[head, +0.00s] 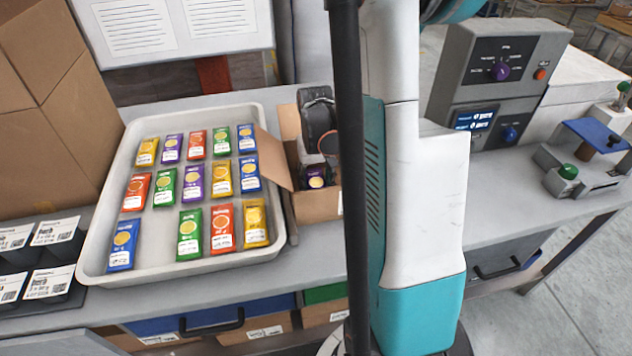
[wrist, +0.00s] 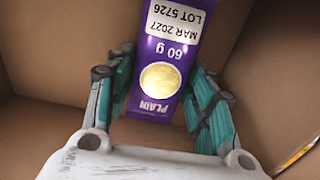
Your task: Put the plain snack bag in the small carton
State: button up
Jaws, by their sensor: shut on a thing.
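The purple snack bag marked PLAIN (wrist: 160,80) is between the fingers of my gripper (wrist: 163,66) in the wrist view. Its label reads 60 g, MAR 2027, LOT 5726. My gripper is shut on it. In the head view the purple bag (head: 317,181) shows inside the small open carton (head: 313,206), below my gripper (head: 318,160). Brown cardboard walls (wrist: 50,45) surround the bag and fingers in the wrist view. I cannot tell whether the bag touches the carton floor. My arm hides the carton's right side in the head view.
A pale tray (head: 180,276) left of the carton holds rows of coloured snack bags, including other purple ones (head: 193,182). A carton flap (head: 273,158) leans toward the tray. A grey weigher console (head: 497,80) stands at right. Black labelled holders (head: 43,258) sit at far left.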

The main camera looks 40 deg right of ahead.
aim_at(316, 181)
jog(key=shift+f, duration=0.15)
jog(key=o, duration=1.1)
jog(key=shift+c, duration=0.2)
notch_tip(316, 181, up, 12)
jog(key=p, duration=0.4)
jog(key=shift+r, duration=0.2)
